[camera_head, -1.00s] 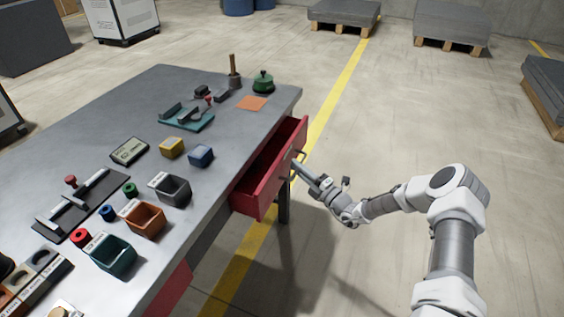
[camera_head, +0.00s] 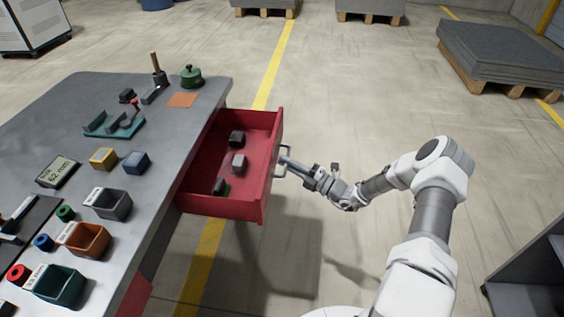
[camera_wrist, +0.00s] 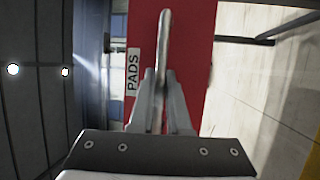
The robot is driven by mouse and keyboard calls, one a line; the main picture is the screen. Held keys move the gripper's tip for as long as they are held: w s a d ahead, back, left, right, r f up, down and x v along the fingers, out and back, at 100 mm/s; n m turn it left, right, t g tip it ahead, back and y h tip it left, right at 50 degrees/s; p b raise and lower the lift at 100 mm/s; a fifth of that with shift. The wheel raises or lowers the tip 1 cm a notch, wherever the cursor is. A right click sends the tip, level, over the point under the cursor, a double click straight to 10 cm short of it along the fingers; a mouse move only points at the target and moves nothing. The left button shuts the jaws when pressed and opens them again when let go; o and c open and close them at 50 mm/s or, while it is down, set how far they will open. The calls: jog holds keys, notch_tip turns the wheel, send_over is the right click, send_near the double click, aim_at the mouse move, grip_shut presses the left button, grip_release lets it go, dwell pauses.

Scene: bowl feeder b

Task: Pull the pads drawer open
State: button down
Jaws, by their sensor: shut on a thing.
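The red pads drawer (camera_head: 225,204) stands well out from the right side of the grey workbench, with its inside in view. Several small dark and grey blocks (camera_head: 238,163) lie in it. In the wrist view its red front (camera_wrist: 194,75) carries a label reading PADS (camera_wrist: 133,72). A grey bar handle (camera_head: 279,163) is on the front; it also shows in the wrist view (camera_wrist: 164,45). My gripper (camera_head: 289,162) is at the handle, and in the wrist view its fingers (camera_wrist: 160,88) are shut on the bar.
The workbench (camera_head: 75,95) holds bins, blocks, fixtures and a display along its top. A dark shelf unit (camera_head: 530,275) stands at the lower right. Pallets with grey sheets (camera_head: 500,50) lie at the back right.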

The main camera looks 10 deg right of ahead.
jog(key=c, duration=0.9)
grip_release()
jog(key=p+v, duration=0.1)
jog(key=v, duration=1.6)
jog(key=shift+s+d, duration=0.1)
jog(key=shift+d, duration=0.05)
